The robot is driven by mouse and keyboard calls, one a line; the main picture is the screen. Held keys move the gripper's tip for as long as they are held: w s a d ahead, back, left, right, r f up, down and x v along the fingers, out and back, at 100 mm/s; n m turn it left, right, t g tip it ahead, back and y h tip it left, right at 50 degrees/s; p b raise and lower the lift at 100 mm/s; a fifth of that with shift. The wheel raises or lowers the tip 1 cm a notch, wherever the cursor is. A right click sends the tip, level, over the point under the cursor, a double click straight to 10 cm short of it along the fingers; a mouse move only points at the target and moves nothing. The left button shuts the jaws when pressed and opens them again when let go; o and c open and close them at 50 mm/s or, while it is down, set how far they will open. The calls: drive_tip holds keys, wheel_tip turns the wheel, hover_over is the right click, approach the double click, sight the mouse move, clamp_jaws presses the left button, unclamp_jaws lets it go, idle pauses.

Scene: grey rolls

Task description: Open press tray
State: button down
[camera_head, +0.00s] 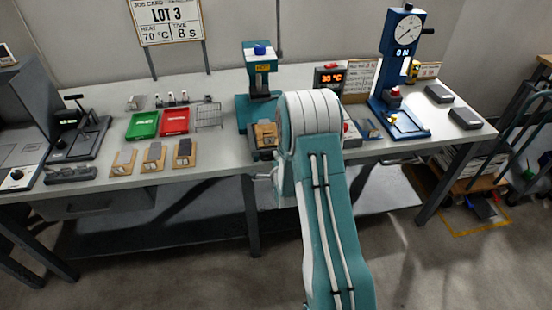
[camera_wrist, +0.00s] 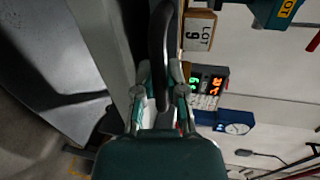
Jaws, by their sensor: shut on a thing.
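The teal press (camera_head: 259,60) stands on the bench left of my arm, with a yellow label and a blue knob. Its dark tray (camera_head: 263,154) is at the press foot, with a brown block (camera_head: 264,132) on it. The block also shows in the wrist view with a LOT 9 label (camera_wrist: 198,32). My gripper (camera_wrist: 161,95) is shut on a dark curved handle (camera_wrist: 160,40) at the bench's front edge. In the head view my arm hides most of the gripper and the handle. How far out the tray stands, I cannot tell.
Right of the press are a red-digit display (camera_head: 331,79) and a blue gauge press (camera_head: 399,60). To the left are green (camera_head: 143,125) and red (camera_head: 175,121) trays, a wire rack (camera_head: 208,116) and several sample boards. The floor before the bench is clear.

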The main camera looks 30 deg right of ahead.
drive_tip(key=shift+a+f, duration=0.25)
drive_tip(key=shift+f, duration=0.05)
drive_tip(key=c, duration=0.7)
unclamp_jaws()
drive_tip(key=shift+c, duration=0.2)
drive_tip(key=shift+o, duration=0.3)
drive_tip(key=shift+r, duration=0.15)
drive_tip(key=v, duration=1.2)
drive_tip(key=shift+w+a, duration=0.1)
